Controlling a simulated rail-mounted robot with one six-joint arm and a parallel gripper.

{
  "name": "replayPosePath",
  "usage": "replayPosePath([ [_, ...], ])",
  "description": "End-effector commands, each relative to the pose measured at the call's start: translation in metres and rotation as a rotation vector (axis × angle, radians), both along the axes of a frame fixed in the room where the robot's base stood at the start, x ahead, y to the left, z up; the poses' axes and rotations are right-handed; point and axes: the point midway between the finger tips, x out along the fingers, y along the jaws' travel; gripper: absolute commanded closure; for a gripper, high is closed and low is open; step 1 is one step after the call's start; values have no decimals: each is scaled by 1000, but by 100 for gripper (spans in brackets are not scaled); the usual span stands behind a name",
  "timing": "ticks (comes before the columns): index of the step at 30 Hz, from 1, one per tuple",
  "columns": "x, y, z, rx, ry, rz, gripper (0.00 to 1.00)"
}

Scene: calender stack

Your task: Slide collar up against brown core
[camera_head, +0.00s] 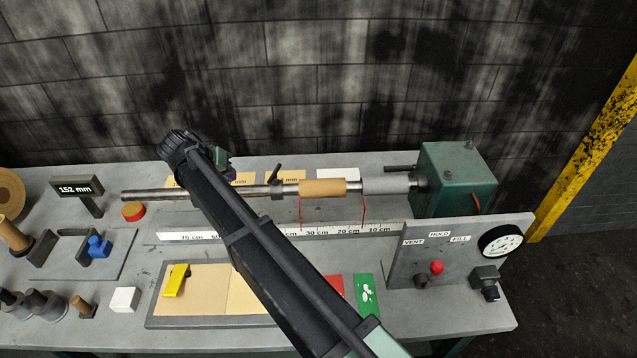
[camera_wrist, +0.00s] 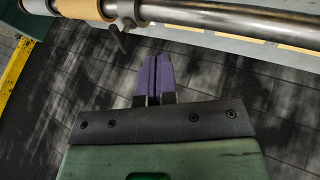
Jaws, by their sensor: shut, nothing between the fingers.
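The collar (camera_head: 277,189) is a dark ring on the steel shaft (camera_head: 150,195), with a small lever handle pointing up. The brown core (camera_head: 323,188) is on the same shaft to its right, and a short silvery length shows between them. In the wrist view the collar (camera_wrist: 127,12) and its lever are at the top, beside the brown core (camera_wrist: 80,8). My gripper (camera_wrist: 153,56) has purple fingers closed together, empty, apart from the collar. In the head view my gripper (camera_head: 231,173) is left of the collar, partly hidden by my arm.
A grey core (camera_head: 387,185) lies between the brown core and the green housing (camera_head: 455,180). A gauge panel (camera_head: 445,255) stands front right. My arm crosses the bench and hides part of the shaft.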

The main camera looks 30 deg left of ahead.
Motion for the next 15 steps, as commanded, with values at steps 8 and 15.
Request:
replayPosePath([
  [8,4,-2,1,43,-40,-74,100],
  [15,23,-9,-34,42,-39,-73,100],
])
